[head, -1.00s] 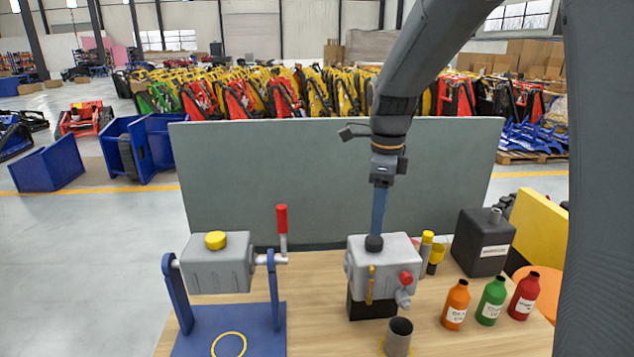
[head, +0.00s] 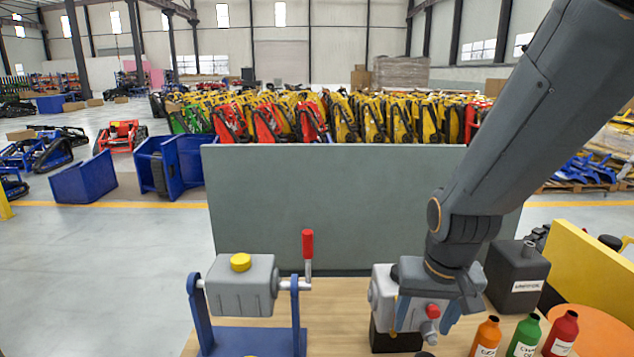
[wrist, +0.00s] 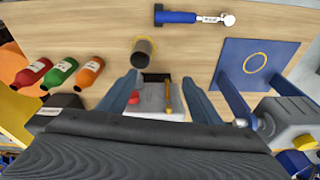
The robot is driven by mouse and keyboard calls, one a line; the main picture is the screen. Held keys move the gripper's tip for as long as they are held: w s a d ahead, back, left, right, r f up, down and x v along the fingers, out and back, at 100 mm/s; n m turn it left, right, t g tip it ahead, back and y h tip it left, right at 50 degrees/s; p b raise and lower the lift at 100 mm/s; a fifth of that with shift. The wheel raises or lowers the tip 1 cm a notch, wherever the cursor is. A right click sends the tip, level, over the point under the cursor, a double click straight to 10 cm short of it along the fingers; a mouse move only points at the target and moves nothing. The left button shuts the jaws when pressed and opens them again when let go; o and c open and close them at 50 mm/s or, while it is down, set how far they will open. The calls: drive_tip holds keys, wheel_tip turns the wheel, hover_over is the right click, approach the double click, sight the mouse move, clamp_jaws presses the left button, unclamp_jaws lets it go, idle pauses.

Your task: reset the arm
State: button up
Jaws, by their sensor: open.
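My gripper (head: 426,316) is open, with its two blue-grey fingers pointing down and apart. In the head view it hangs in front of the grey box with the red knob (head: 382,292) and hides much of it. In the wrist view my gripper (wrist: 158,92) has nothing between its fingertips that I can see it holding. The grey box (wrist: 150,116) shows below and between the fingers, with its red knob and yellow lever. I cannot tell whether a finger touches the box.
A grey box with a yellow cap (head: 243,288) hangs in a blue stand (head: 262,340) at left. Orange (head: 487,338), green (head: 525,338) and red (head: 563,335) bottles stand at right by a black canister (head: 516,275). A dark cup (wrist: 143,50) and blue tool (wrist: 180,17) are on the table.

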wheel_tip(320, 180, down, 10)
drive_tip(key=s+n+g+b, duration=0.1)
drive_tip(key=b, duration=0.7)
drive_tip(key=shift+f+n+b, duration=0.15)
drive_tip(key=shift+n+b, duration=0.15)
drive_tip(key=shift+s+a, duration=0.1)
